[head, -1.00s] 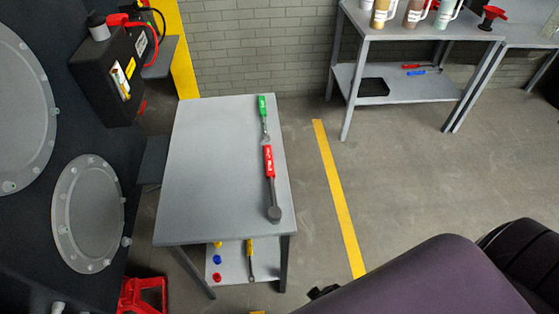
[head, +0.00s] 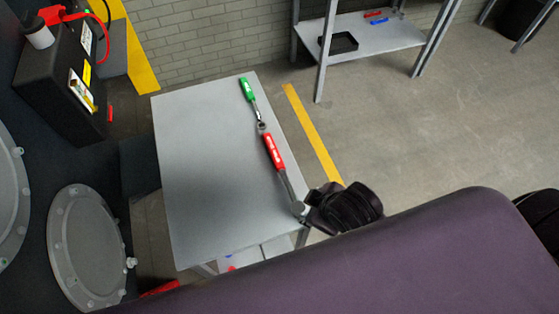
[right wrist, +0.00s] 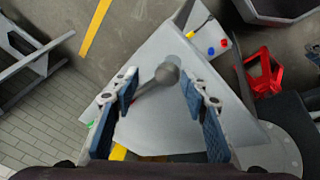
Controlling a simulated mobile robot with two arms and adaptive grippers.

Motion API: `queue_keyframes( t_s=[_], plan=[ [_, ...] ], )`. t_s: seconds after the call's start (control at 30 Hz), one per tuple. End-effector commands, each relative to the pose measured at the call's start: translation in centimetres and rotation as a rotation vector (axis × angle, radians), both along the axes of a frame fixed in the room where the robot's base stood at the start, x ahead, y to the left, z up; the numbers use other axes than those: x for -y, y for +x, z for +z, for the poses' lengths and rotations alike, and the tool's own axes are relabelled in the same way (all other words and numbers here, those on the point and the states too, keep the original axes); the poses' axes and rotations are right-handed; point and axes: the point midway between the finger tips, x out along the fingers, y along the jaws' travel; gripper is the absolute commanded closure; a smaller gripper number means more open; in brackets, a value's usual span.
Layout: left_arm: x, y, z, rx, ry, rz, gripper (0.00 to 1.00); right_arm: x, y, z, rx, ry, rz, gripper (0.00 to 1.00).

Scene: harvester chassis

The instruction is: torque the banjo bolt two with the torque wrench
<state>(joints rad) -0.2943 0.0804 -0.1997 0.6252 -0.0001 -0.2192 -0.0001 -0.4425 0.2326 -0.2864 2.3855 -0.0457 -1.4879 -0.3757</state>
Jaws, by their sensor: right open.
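A wrench with a red grip (head: 273,152) lies on the grey table, its round head (head: 299,209) near the table's front right corner. A green-handled tool (head: 247,90) lies behind it in line. My right gripper (head: 307,206) is at the round head in the head view, partly covering that end. In the right wrist view the open fingers (right wrist: 160,78) stand on either side of the round head (right wrist: 168,73) in the picture, with gaps on both sides. Whether the head is at fingertip depth I cannot tell. My left gripper is out of view. I cannot pick out banjo bolt two.
The grey table (head: 205,190) is otherwise bare on top. Dark machinery with round bolted covers (head: 88,245) and a black box (head: 62,85) stands at left. A grey shelf (head: 375,38) stands at the back. A red stool-like object (right wrist: 264,75) shows in the right wrist view.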

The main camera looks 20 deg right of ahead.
Motion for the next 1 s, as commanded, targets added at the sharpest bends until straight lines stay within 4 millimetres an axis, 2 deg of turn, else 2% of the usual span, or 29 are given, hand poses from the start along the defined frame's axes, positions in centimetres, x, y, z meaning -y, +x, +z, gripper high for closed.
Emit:
queue_keyframes(
  t_s=[0.27,0.5,0.7,0.8,1.0],
  plan=[
    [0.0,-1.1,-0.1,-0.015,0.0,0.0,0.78,-2.2,4.2,0.7,0.126,-0.27,0.531,0.59],
    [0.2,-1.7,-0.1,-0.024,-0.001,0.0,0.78,-3.7,7.8,0.6,0.23,-0.66,1.129,0.59],
    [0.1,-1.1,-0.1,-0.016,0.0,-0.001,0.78,-3.4,10.2,-0.1,0.255,-1.042,1.613,0.59],
    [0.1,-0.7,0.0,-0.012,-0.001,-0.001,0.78,-3.0,11.0,-0.5,0.245,-1.2,1.797,0.59],
    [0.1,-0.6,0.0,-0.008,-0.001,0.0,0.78,-2.3,11.7,-1.0,0.219,-1.365,1.991,0.59]
  ],
)
